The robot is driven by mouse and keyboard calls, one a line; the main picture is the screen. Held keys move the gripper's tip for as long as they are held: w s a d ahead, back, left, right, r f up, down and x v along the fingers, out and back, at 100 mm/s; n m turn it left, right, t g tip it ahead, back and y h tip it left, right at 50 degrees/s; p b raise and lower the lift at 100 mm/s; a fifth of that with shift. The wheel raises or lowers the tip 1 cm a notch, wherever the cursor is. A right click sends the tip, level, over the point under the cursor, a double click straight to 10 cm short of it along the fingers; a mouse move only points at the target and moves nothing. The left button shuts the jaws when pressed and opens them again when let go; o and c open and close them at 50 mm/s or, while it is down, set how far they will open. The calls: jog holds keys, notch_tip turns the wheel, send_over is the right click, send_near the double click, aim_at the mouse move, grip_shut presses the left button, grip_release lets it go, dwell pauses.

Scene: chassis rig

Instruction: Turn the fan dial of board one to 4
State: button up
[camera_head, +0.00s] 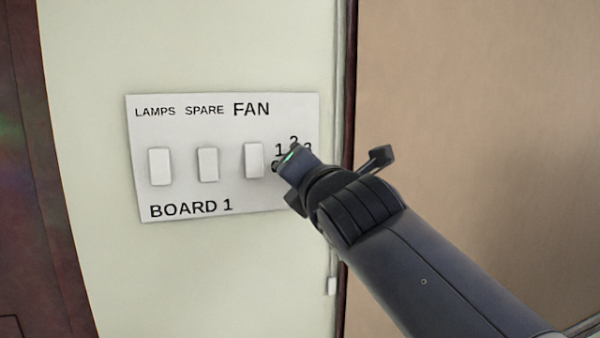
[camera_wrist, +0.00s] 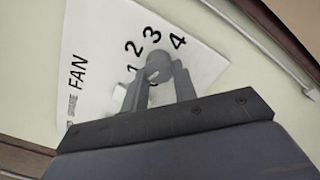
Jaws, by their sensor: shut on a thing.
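Board one (camera_head: 182,187) is a white wall plate marked BOARD 1, with the labels LAMPS, SPARE and FAN above three white rocker switches. The fan dial (camera_wrist: 158,68) is a round grey knob at the board's right side, seen in the wrist view with the numbers 1 to 4 around it. My gripper (camera_wrist: 160,78) is shut on the dial, one finger on each side. In the head view my gripper (camera_head: 291,160) covers the dial and part of its numbers. I cannot tell which number the dial points to.
The board is on a pale green wall (camera_head: 230,50). A dark door frame (camera_head: 350,60) and a tan panel (camera_head: 480,110) stand to the right. A thin conduit (camera_head: 336,230) runs down the wall beside the board. A dark red-brown panel (camera_head: 30,180) is at the far left.

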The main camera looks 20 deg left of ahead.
jog(key=shift+w+d+r+m+b, duration=0.1)
jog(key=shift+m+b, duration=1.65)
jog(key=shift+m, duration=3.8)
jog(key=shift+w+d+r+m+b, duration=0.1)
jog(key=shift+m+b, duration=1.7)
jog(key=shift+m, duration=3.8)
jog(key=shift+d+r+m+b, duration=0.1)
jog(key=shift+m+b, duration=1.65)
jog(key=shift+m, duration=3.8)
jog(key=o, duration=1)
